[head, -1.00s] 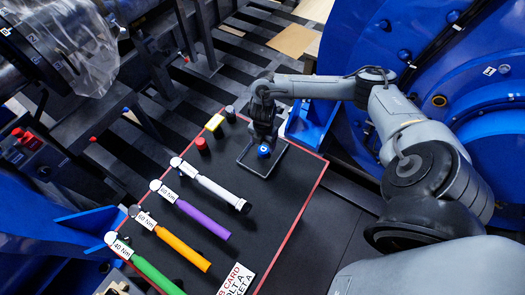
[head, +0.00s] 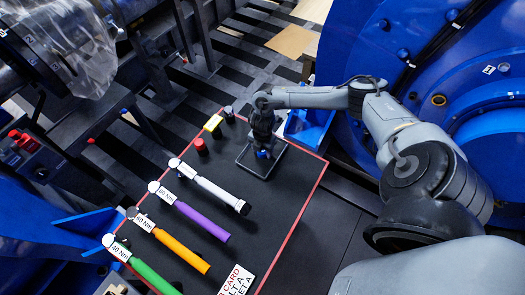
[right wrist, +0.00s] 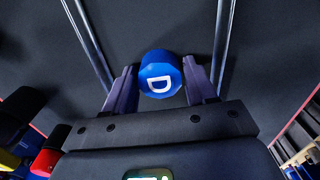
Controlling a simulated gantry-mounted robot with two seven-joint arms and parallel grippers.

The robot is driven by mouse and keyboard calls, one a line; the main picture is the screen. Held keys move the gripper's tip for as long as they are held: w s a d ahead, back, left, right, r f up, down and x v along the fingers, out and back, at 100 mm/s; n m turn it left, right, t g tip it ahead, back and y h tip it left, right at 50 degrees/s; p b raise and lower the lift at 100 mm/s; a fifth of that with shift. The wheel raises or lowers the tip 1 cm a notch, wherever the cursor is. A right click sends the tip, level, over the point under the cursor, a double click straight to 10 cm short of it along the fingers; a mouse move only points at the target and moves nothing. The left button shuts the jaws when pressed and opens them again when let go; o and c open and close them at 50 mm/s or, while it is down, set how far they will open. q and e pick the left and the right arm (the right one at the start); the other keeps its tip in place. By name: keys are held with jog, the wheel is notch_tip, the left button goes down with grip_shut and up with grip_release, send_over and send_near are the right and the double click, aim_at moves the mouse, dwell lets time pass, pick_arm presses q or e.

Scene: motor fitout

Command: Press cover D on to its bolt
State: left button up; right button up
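Cover D (right wrist: 160,73) is a small blue cap with a white D on its face. In the right wrist view it sits between the two fingertips of my right gripper (right wrist: 161,85), with a finger against each side. In the head view the gripper (head: 263,148) points down over the square tray (head: 241,166), and only a bit of the blue cover (head: 263,154) shows. I cannot tell whether the cover is clear of the tray floor. The bolt for cover D cannot be made out. My left gripper is not in view.
On the dark red-edged mat (head: 268,213) lie a white tool (head: 215,190), a purple one (head: 201,220), an orange one (head: 181,249) and a green one (head: 152,276). Large blue housing (head: 440,60) is at right.

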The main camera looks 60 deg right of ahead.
jog(key=c, duration=0.6)
jog(key=shift+c, duration=0.2)
jog(key=shift+r, duration=0.2)
